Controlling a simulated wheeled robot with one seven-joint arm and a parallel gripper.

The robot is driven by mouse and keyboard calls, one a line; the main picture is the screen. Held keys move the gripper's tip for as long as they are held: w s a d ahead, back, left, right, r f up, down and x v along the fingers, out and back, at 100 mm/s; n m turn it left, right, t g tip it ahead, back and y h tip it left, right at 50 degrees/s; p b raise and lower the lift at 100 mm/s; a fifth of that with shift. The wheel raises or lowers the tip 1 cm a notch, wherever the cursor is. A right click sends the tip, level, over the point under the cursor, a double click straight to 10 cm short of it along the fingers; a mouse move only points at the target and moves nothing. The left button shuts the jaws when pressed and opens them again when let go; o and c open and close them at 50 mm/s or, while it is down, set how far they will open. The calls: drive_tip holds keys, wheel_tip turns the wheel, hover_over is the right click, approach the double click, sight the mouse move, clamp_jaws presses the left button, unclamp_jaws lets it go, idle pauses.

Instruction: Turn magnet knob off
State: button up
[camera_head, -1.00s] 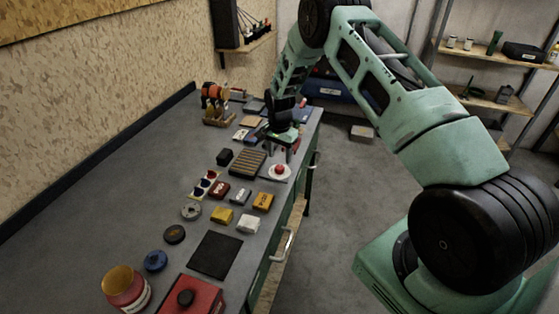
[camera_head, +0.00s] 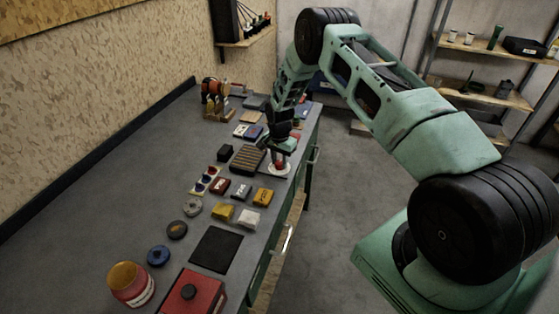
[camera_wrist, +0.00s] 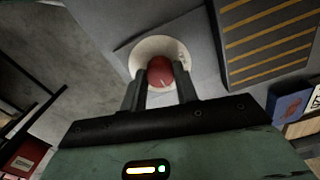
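A red round knob (camera_wrist: 160,71) sits on a round white base (camera_wrist: 146,50) in the wrist view. My gripper (camera_wrist: 161,72) is open, its two dark fingers on either side of the red knob; I cannot tell whether they touch it. In the head view my gripper (camera_head: 280,160) is down over the white base (camera_head: 273,173) at the bench's right edge, hiding much of the knob.
A ribbed block with yellow stripes (camera_wrist: 270,40) lies right beside the white base. Several small boxes, a black mat (camera_head: 216,250) and a red jar (camera_head: 130,286) stand on the grey bench (camera_head: 110,215). The bench's left side is clear.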

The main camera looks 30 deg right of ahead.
drive_tip(key=shift+f+n+b, duration=0.1)
drive_tip(key=shift+n+b, duration=0.3)
drive_tip(key=shift+b, duration=0.2)
drive_tip(key=n+b, duration=0.3)
drive_tip(key=shift+f, duration=0.1)
drive_tip(key=n+b, duration=0.3)
drive_tip(key=n, duration=0.1)
drive_tip(key=shift+n+b, duration=0.3)
drive_tip(key=shift+b, duration=0.05)
drive_tip(key=n+b, duration=0.2)
drive_tip(key=n, duration=0.2)
drive_tip(key=shift+n, duration=0.3)
drive_tip(key=n, duration=0.2)
drive_tip(key=n+b, duration=0.1)
drive_tip(key=n, duration=0.1)
drive_tip(key=shift+r+n, duration=0.2)
drive_tip(key=shift+n, duration=0.2)
drive_tip(key=shift+b, duration=0.3)
drive_tip(key=o, duration=1)
